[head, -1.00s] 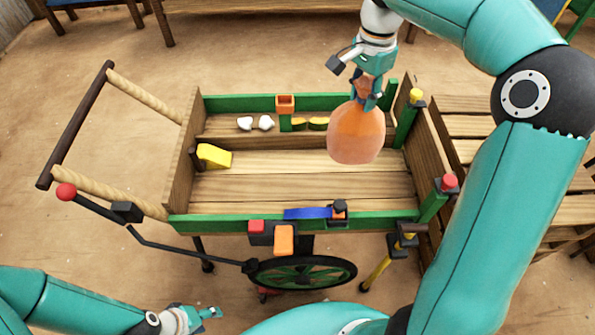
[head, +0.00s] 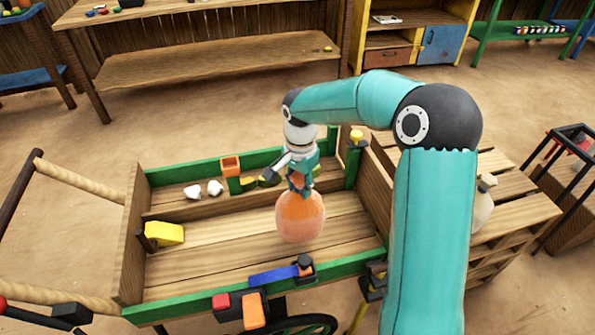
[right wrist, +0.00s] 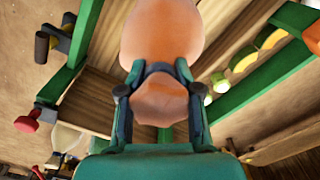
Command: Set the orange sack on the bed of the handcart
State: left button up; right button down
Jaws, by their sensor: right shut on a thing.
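The orange sack (head: 301,217) hangs from my right gripper (head: 300,188), which is shut on its neck. In the right wrist view, the two fingers (right wrist: 157,92) close on the neck below the round body of the sack (right wrist: 162,35). The handcart (head: 215,283) has a wooden plank bed (head: 210,245) with green side rails. The sack is over the right part of the bed. I cannot tell whether its bottom touches the planks. My left gripper is not in view.
Two white lumps (head: 204,190) and yellow-green pieces lie in the cart's back strip, beside an orange box (head: 231,167). A yellow block (head: 164,234) is at the bed's left end. Much of the bed is bare.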

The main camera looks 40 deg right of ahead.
aim_at(300, 176)
jog(key=shift+f, duration=3.05)
jog(key=c, duration=0.8)
grip_release()
jog(key=shift+f+b, duration=0.2)
jog(key=shift+b, duration=0.1)
jog(key=shift+r, duration=0.15)
notch_tip(300, 176, up, 12)
jog(key=shift+f+p, duration=0.1)
jog(key=shift+p, duration=0.5)
jog(key=shift+s, duration=0.1)
